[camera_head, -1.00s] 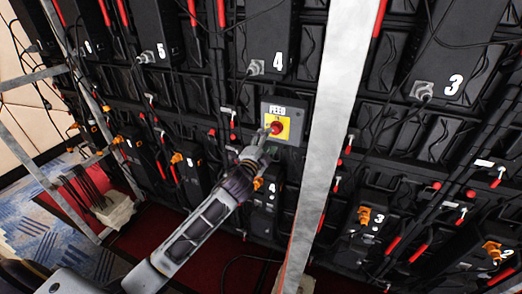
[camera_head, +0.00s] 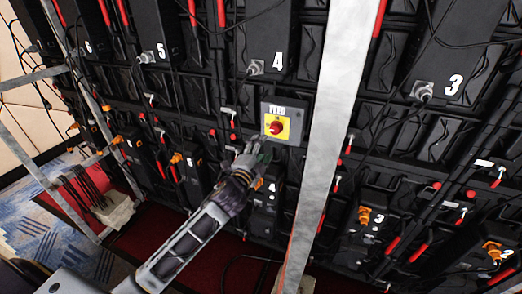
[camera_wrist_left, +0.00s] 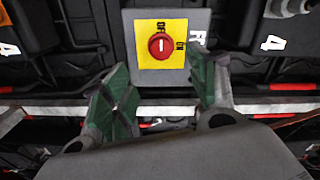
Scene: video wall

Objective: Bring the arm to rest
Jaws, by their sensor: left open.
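My left arm comes in from the lower left in the head view, and its gripper (camera_head: 256,150) is just below the feed switch. The switch is a red knob (camera_head: 275,128) on a yellow plate in a grey box marked FEED (camera_head: 287,106). In the left wrist view the gripper (camera_wrist_left: 165,95) is open, with its green-padded fingers apart and nothing between them. The red knob (camera_wrist_left: 161,46) shows beyond the fingertips, apart from them, with the words OFF and ON on the plate. My right gripper is in neither view.
A pale metal post (camera_head: 326,130) stands close to the right of the feed box. Black numbered panels with cables and red handles fill the wall. A grey frame (camera_head: 62,125) stands at left, above blue carpet (camera_head: 40,235).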

